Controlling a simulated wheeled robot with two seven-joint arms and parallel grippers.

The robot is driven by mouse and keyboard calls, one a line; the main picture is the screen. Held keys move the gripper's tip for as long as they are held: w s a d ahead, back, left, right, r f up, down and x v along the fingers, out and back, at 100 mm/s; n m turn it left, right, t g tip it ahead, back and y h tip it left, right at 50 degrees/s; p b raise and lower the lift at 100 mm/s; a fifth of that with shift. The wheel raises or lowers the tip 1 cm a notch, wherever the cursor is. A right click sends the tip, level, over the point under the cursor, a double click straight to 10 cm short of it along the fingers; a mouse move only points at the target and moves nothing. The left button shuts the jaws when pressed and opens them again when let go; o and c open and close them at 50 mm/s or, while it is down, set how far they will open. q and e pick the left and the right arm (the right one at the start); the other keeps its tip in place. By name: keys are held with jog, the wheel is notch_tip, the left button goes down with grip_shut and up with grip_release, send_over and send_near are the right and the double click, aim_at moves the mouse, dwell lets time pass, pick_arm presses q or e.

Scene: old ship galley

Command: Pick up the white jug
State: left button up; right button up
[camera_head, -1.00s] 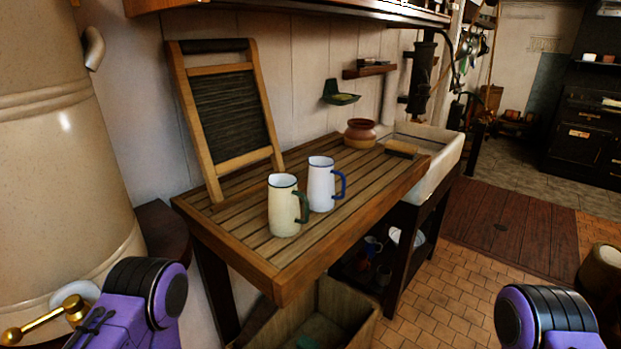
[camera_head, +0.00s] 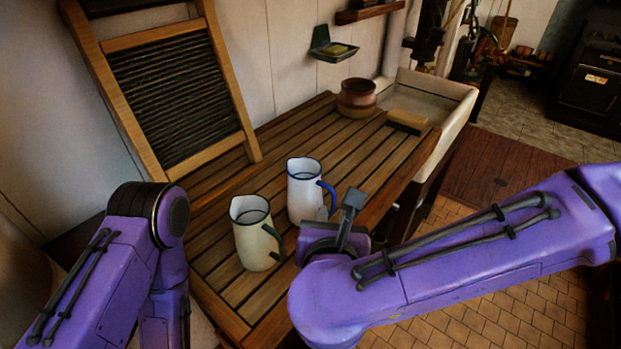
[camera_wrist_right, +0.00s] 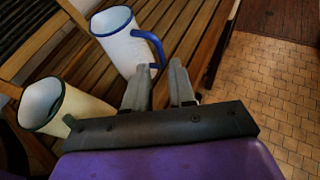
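The white jug (camera_head: 304,190) with a blue rim and blue handle stands upright on the slatted wooden counter (camera_head: 335,140). In the right wrist view the white jug (camera_wrist_right: 124,45) is just ahead, its handle near the fingertips. A cream jug (camera_head: 255,235) with a dark green handle stands beside it at front left; it also shows in the wrist view (camera_wrist_right: 75,105). My right gripper (camera_head: 338,204) is just right of the white jug's handle, open and empty; its spread fingers show in the wrist view (camera_wrist_right: 159,76). My left arm is at the left; its gripper is out of view.
A washboard (camera_head: 175,95) leans on the wall at the back left. A brown pot (camera_head: 357,100), a brush (camera_head: 407,122) and a pale sink (camera_head: 452,125) are at the far end. The counter between the jugs and pot is clear.

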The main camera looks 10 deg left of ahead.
aim_at(334, 202)
jog(key=shift+x, duration=0.95)
jog(key=shift+w+a+p, duration=0.1)
jog(key=shift+w+p, duration=0.15)
jog(key=shift+p, duration=0.15)
jog(key=shift+w, duration=0.15)
jog(key=p+x, duration=0.2)
jog(key=p, duration=0.1)
jog(key=shift+w, duration=0.35)
jog(key=x, duration=0.3)
jog(key=shift+s+f, duration=0.1)
jog(key=shift+f, duration=0.25)
jog(key=shift+s, duration=0.1)
jog(key=shift+s+r, duration=0.1)
jog(key=shift+s, duration=0.05)
jog(key=c, duration=0.3)
grip_shut()
